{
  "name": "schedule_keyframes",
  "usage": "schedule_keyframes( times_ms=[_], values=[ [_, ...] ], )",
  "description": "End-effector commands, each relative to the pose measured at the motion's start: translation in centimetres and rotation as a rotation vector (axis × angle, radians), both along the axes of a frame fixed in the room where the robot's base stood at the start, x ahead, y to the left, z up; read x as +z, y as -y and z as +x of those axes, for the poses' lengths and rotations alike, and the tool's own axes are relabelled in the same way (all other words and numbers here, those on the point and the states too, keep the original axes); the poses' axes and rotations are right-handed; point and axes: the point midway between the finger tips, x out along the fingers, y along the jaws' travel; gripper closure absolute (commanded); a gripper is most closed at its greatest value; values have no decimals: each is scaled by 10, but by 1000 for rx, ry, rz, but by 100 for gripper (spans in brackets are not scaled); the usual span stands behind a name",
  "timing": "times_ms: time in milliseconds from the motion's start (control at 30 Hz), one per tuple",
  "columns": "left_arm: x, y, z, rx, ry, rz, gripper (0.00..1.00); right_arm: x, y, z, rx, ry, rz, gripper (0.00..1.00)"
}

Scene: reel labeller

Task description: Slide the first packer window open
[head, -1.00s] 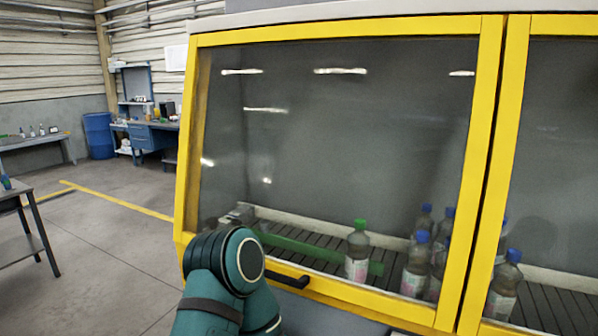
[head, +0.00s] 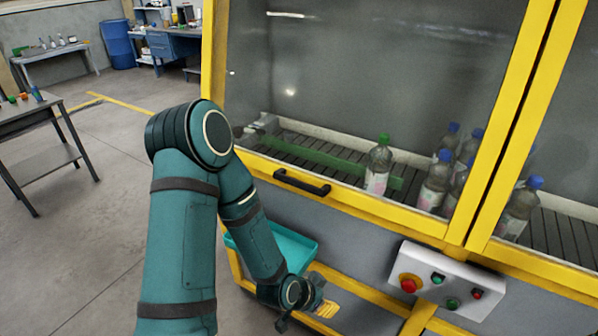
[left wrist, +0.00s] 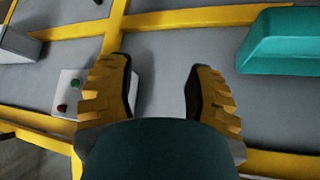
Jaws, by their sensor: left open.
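The first packer window (head: 370,80) is a clear pane in a yellow frame, and it looks closed. Its black bar handle (head: 301,182) sits on the lower yellow rail. My left arm reaches down in front of the machine's left part. My left gripper (head: 310,313) is below the handle, apart from it, near the lower yellow frame bar. In the left wrist view my left gripper (left wrist: 157,78) is open, with nothing between its yellow ribbed fingers. The handle is not clearly seen there. My right gripper is in neither view.
A white control box (head: 446,283) with red and green buttons sticks out right of my gripper. A teal tray (head: 300,244) is behind my forearm. Several bottles (head: 437,182) stand on the conveyor behind the glass. Floor at left is open, with a table (head: 40,120).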

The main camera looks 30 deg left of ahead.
Motion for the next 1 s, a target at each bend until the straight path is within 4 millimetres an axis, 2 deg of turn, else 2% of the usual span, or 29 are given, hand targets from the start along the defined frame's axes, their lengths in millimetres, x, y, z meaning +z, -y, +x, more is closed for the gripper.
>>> schedule_keyframes(
  times_ms=[33,133,300,400,500,633,767,1000],
  values=[
    [26,-22,11,-53,107,82,47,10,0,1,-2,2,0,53],
    [70,-61,27,-186,312,288,47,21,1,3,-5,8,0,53],
    [145,-119,37,-376,586,695,47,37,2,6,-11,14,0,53],
    [181,-143,35,-456,684,909,47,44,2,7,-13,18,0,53],
    [205,-157,32,-511,741,1065,47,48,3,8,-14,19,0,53],
    [219,-165,30,-547,772,1166,47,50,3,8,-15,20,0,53],
    [218,-166,38,-556,779,1182,47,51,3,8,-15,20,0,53],
    [208,-165,77,-555,778,1177,47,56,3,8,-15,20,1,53]
  ],
)
